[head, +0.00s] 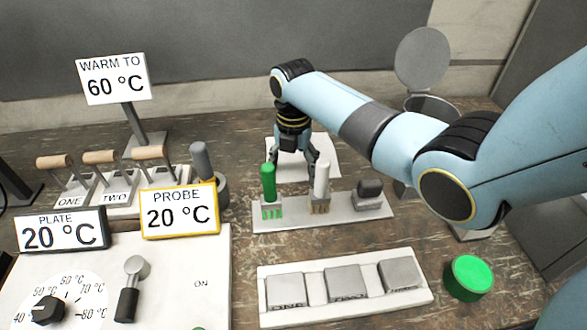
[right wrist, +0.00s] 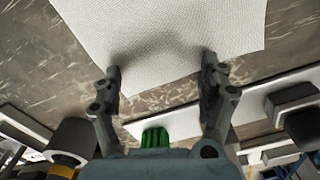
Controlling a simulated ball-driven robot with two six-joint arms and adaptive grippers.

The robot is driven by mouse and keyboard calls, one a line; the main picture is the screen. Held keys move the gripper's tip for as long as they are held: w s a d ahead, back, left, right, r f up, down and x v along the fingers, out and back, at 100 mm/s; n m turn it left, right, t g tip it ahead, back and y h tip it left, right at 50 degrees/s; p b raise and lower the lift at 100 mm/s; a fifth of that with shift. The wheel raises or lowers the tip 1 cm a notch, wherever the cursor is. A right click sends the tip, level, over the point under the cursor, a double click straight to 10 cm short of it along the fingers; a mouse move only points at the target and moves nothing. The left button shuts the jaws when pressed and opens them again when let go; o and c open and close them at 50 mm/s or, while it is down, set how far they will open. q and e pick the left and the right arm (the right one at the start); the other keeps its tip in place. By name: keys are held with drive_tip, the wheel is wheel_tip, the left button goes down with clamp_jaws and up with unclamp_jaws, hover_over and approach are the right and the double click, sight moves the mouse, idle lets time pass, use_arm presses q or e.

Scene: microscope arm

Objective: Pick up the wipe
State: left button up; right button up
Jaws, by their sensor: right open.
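The wipe is a white textured sheet (head: 328,150) lying flat on the brown bench behind the brush rack. It also fills the upper middle of the right wrist view (right wrist: 165,35). My right gripper (head: 292,168) points down over the wipe, its fingers spread apart and empty. In the right wrist view the two fingertips (right wrist: 160,75) stand apart near the sheet's near edge, with dark shadows on the sheet close to them. Whether they touch it I cannot tell. My left gripper is not in view.
A rack (head: 285,217) with a green-handled brush (head: 268,182), a white-handled brush (head: 321,180) and a dark block (head: 369,193) stands just in front of the wipe. A grey-handled probe (head: 200,160) stands left. An open-lidded bin (head: 432,105) is behind right.

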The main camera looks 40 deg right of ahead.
drive_tip(key=shift+f, duration=0.1)
drive_tip(key=shift+f, duration=0.1)
drive_tip(key=shift+s+a+f, duration=0.1)
drive_tip(key=shift+s, duration=0.25)
drive_tip(key=c, duration=1.2)
drive_tip(key=shift+c, duration=0.2)
drive_tip(key=r+p, duration=0.4)
drive_tip(key=r, duration=0.1)
drive_tip(key=w+r+p, duration=0.1)
drive_tip(key=r+p, duration=0.1)
drive_tip(key=shift+r+p, duration=0.2)
drive_tip(key=shift+p, duration=0.1)
clamp_jaws()
wheel_tip(320, 180, up, 5)
drive_tip(key=shift+s+f+b, duration=0.1)
drive_tip(key=shift+s+b, duration=0.05)
drive_tip(key=shift+b, duration=0.3)
wheel_tip(320, 180, up, 9)
